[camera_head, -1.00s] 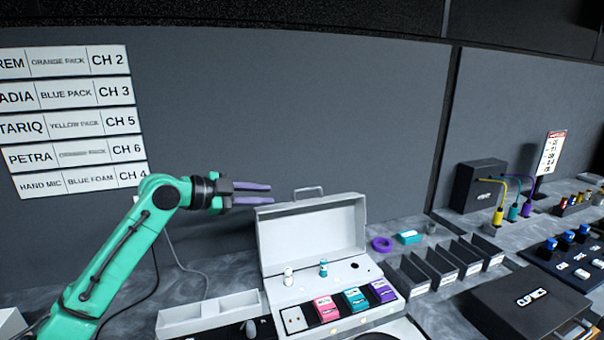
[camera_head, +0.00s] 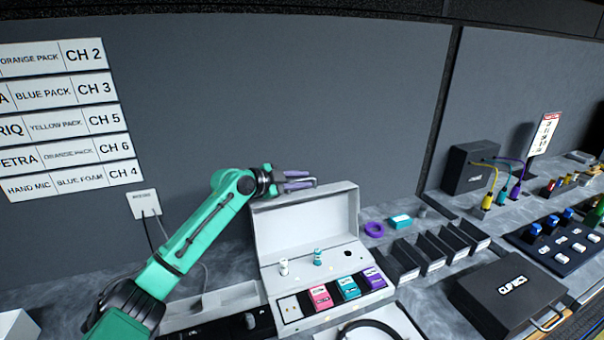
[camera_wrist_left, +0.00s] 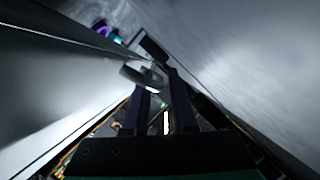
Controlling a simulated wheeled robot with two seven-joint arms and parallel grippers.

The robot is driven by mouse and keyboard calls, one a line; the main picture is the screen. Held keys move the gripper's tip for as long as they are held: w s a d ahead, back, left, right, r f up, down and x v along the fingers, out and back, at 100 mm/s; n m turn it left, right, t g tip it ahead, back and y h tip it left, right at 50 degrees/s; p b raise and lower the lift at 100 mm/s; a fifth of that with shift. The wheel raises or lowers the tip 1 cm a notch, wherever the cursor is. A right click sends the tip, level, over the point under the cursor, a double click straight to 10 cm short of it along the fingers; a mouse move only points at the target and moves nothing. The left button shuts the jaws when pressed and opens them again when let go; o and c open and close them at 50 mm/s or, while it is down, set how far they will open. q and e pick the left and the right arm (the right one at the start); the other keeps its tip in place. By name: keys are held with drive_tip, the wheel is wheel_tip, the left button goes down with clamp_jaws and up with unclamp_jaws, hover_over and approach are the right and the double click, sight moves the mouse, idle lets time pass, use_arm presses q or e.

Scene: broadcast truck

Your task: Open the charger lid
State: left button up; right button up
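The charger (camera_head: 290,305) is a light grey case on the counter. Its lid (camera_head: 308,221) stands raised and upright at the back, with the inside facing me. Pink, teal and purple packs sit along the charger's front, and two small capped items stand behind them. My left gripper (camera_head: 308,180) is at the lid's top edge, beside the lid handle, with its purple fingers apart. In the left wrist view the fingers (camera_wrist_left: 161,90) are apart and a grey handle-like piece (camera_wrist_left: 140,76) lies at their tips. I cannot tell whether they touch it. My right gripper is not in view.
A grey wall with name labels (camera_head: 60,120) rises behind. A headset (camera_head: 370,328) lies in front.

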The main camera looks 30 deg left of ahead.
use_arm(q)
drive_tip(key=shift+w+f, duration=0.1)
drive_tip(key=shift+f, duration=0.05)
clamp_jaws()
idle(1.4)
